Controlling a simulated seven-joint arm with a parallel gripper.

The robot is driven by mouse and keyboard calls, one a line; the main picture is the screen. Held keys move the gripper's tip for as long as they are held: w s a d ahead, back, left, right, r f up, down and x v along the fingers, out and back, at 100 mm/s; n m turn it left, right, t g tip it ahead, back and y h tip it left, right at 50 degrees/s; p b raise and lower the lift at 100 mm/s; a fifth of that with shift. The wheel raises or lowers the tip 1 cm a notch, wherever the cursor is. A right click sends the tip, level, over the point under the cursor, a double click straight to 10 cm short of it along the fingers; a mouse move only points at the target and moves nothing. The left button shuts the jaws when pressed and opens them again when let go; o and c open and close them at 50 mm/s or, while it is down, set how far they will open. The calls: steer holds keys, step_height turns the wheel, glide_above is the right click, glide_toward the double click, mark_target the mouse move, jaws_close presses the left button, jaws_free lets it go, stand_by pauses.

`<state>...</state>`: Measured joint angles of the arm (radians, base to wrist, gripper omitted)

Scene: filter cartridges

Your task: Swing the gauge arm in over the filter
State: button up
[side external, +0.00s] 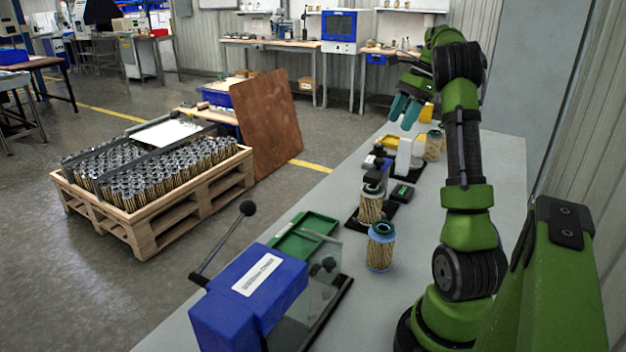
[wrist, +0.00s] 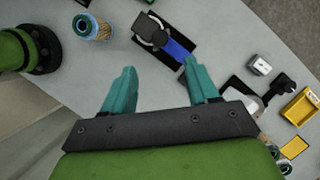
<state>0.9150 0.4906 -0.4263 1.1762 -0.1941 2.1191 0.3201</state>
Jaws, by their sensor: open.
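In the side view, a filter (side external: 371,209) with gold pleats stands upright on a dark fixture base (side external: 352,222). A dark head (side external: 374,176) shows at its top. I cannot tell for sure which part is the gauge arm. In the wrist view, a dark fixture (wrist: 148,26) with a blue bar (wrist: 178,48) lies above my fingers. A blue-rimmed filter (side external: 380,247) stands alone on the bench; it also appears in the wrist view (wrist: 92,26). My gripper (side external: 405,108) has teal fingers, spread apart and empty in the wrist view (wrist: 160,85), high beyond the fixture.
A blue machine (side external: 248,300) with a lever and a green tray (side external: 300,235) occupy the near bench. Small black and white devices (side external: 404,158), a yellow bin (wrist: 300,106) and another filter (side external: 434,147) stand farther along. A pallet of filters (side external: 150,205) is on the floor.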

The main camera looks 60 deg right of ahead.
steer(key=v, duration=0.6)
steer(key=shift+f, duration=0.1)
